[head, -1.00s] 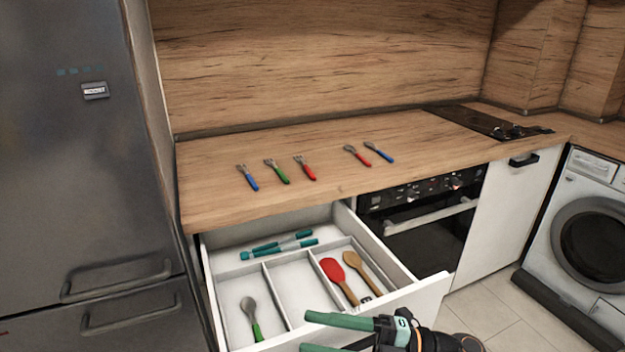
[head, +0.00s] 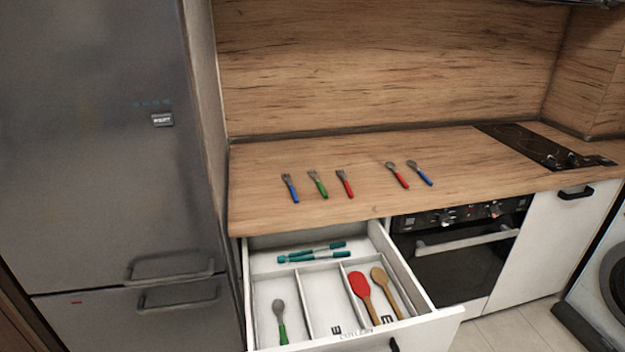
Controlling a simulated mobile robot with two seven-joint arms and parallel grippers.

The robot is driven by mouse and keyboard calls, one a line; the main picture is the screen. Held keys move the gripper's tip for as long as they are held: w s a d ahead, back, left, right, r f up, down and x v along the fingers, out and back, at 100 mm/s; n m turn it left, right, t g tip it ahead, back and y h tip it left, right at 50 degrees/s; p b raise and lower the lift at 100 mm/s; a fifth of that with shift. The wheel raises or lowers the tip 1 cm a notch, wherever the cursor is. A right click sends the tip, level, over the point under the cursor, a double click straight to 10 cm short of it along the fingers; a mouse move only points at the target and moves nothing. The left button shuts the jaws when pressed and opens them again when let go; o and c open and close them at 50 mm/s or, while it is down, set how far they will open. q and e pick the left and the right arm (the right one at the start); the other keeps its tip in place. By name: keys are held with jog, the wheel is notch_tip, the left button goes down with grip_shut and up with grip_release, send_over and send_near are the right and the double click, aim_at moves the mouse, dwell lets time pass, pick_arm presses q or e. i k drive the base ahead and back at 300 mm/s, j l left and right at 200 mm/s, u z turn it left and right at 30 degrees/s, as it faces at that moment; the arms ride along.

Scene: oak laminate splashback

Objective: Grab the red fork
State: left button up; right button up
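The red fork (head: 344,183) lies on the wooden countertop (head: 262,208), the rightmost of a group of three forks. Its grey head points to the back and its red handle to the front. A green-handled fork (head: 317,184) and a blue-handled fork (head: 290,188) lie to its left. A red-handled spoon (head: 397,174) and a blue-handled spoon (head: 419,173) lie to its right. Nothing touches or covers the red fork. Neither of my grippers is in view.
An open white drawer (head: 437,317) sticks out below the counter. It holds a green-handled spoon (head: 280,321), a red spatula (head: 363,296), a wooden spoon (head: 386,291) and teal utensils (head: 312,252). A fridge (head: 95,200) stands left, an oven (head: 455,262) right.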

aim_at(349, 189)
jog(key=i+l+u, duration=0.1)
jog(key=u, duration=0.3)
jog(key=l+u, duration=0.15)
jog(key=u, duration=0.2)
jog(key=i+l+u, duration=0.1)
jog(key=u, duration=0.3)
jog(key=l+z, duration=0.3)
jog(key=l, duration=0.75)
jog(key=l+u, duration=0.35)
jog(key=l, duration=0.55)
jog(key=l+u, duration=0.3)
jog(key=l, duration=0.15)
jog(key=k+l+u, duration=0.1)
jog(key=l+u, duration=0.2)
jog(key=l, duration=0.1)
